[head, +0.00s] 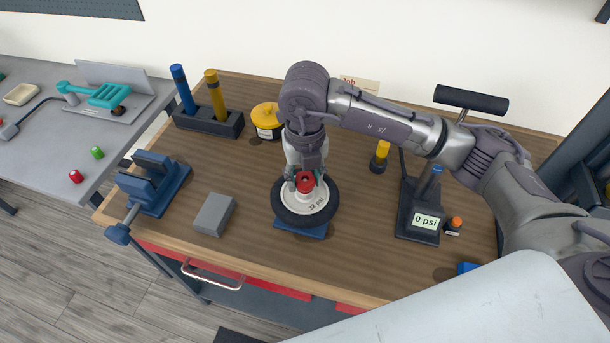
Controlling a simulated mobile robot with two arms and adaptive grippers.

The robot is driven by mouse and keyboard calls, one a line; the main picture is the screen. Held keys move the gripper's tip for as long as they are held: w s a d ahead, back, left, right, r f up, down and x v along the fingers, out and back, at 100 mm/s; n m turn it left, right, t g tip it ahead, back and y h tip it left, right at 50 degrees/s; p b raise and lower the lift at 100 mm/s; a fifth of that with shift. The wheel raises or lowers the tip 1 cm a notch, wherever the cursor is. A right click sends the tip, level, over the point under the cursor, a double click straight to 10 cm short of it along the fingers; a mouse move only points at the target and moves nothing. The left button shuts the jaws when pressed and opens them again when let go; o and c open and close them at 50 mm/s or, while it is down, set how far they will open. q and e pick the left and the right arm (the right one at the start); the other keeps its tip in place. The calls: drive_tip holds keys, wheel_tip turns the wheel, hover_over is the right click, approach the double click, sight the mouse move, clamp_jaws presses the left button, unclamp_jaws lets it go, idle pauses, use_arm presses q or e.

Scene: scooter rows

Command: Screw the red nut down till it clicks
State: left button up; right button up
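The red nut (305,182) sits at the hub of a small wheel with a black tyre (283,215) and a pale disc (303,204) marked with a psi figure. The wheel lies flat on a blue base (300,231) on the wooden bench. My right gripper (305,185) points down over the hub, its fingers on either side of the red nut. Its fingers look closed around the nut, though the wrist hides their far side. My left gripper is not in view.
A blue vise (153,184) and a grey block (214,214) stand left of the wheel. A yellow pot (267,122) and a holder with blue and yellow tools (208,122) stand behind. A pump reading 0 psi (420,208) stands right. The front bench strip is clear.

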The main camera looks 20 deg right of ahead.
sight(305, 180)
drive_tip(key=o, duration=0.4)
wheel_tip(305, 180, up, 12)
drive_tip(key=shift+r, duration=0.1)
idle(0.4)
